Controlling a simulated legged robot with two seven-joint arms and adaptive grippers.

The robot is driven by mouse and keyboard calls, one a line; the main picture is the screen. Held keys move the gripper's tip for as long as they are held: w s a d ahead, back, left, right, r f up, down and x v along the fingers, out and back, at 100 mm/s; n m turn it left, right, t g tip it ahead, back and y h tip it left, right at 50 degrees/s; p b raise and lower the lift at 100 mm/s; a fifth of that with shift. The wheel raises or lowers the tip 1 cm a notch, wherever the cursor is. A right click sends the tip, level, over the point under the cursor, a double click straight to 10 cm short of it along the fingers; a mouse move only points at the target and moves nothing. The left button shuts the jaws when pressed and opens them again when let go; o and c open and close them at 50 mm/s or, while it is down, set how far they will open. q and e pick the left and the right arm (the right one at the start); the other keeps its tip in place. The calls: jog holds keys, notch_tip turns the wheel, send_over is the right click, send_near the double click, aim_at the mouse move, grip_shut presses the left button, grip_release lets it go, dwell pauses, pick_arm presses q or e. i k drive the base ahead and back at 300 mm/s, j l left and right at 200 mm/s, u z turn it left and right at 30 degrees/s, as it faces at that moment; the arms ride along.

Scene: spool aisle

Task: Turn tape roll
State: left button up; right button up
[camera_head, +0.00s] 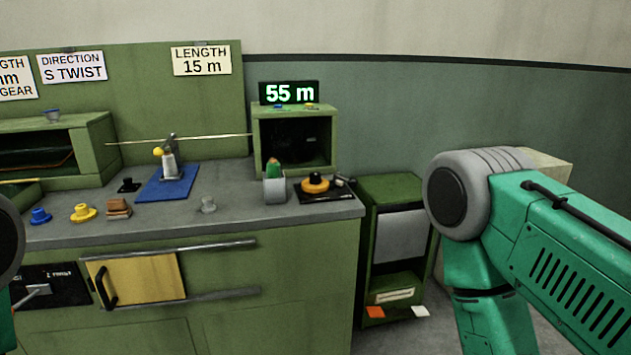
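No plainly recognisable tape roll shows, and I cannot tell which item it is. A grey, roll-like piece (275,190) with a green top stands near the right end of the bench. Right of it, an orange disc with a black knob (315,184) sits on a dark base plate (329,197). My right arm fills the right side of the view, but its gripper is out of frame. Only a sliver of my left arm shows at the left edge, and its gripper is out of frame too. Nothing touches either item.
The grey bench top (235,220) has clear room along its front. On it are a blue mat (150,190) with a small stand, brown blocks (118,208), and yellow (83,212) and blue (40,215) knobs.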

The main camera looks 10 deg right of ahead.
aim_at(314, 184)
jog(key=i+l, duration=0.15)
jog(key=l, duration=0.2)
jog(key=i+l, duration=0.2)
jog(key=l, duration=0.2)
jog(key=i+l, duration=0.15)
jog(key=l, duration=0.2)
jog(key=i+l+u, duration=0.1)
jog(key=l, duration=0.25)
jog(key=i, duration=0.1)
